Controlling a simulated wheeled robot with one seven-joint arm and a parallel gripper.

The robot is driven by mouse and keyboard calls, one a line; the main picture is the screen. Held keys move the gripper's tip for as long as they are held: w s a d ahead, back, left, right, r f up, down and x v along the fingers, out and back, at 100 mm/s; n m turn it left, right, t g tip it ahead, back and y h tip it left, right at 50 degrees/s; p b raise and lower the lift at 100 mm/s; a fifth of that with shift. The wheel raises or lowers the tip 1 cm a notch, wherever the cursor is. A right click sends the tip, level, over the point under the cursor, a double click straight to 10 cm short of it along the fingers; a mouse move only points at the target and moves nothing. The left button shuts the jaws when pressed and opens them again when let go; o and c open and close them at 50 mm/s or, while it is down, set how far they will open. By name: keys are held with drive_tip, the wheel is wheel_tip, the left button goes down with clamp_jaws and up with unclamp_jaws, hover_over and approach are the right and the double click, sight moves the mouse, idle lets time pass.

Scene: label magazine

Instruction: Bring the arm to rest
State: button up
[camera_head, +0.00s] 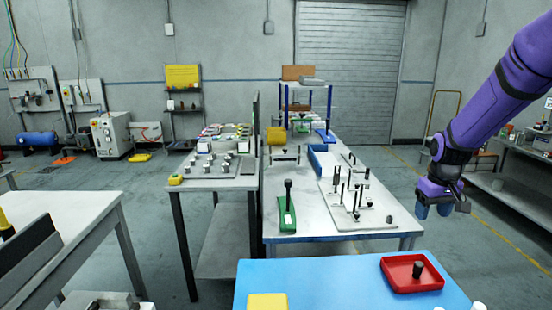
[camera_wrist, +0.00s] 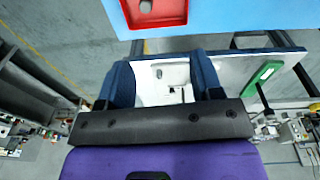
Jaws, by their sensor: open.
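My purple arm reaches in from the upper right in the head view. My gripper (camera_head: 437,211) hangs at its end, pointing down, to the right of the white table and beyond the red tray. In the wrist view my gripper's two dark blue fingers (camera_wrist: 162,82) stand apart with nothing between them. The red tray (camera_head: 391,283) lies on the blue table top (camera_head: 320,286) with a small dark cylinder (camera_head: 418,270) in it. The tray also shows at the top of the wrist view (camera_wrist: 178,24).
A white table (camera_head: 310,220) beyond the blue one bears a green-based lever tool (camera_head: 287,215) and a plate with several upright posts (camera_head: 362,213). A yellow block (camera_head: 267,301) lies at the blue table's front edge. A grey shelf bench (camera_head: 515,199) stands at right.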

drive_tip(key=s+a+r+t, duration=0.1)
drive_tip(key=s+a+r, duration=0.3)
drive_tip(key=s+r, duration=0.25)
drive_tip(key=s+a+r+t, duration=0.1)
drive_tip(key=s+a+r, duration=0.2)
drive_tip(key=s+r, duration=0.4)
drive_tip(key=s+a+r+t, duration=0.1)
drive_tip(key=s+a+r, duration=0.1)
drive_tip(key=s, duration=0.6)
drive_tip(key=s+a+r+m+t, duration=0.1)
drive_tip(key=s+a+r, duration=0.1)
drive_tip(key=s, duration=0.6)
drive_tip(key=shift+s+r, duration=0.15)
drive_tip(key=shift+s, duration=0.15)
drive_tip(key=shift+a, duration=0.1)
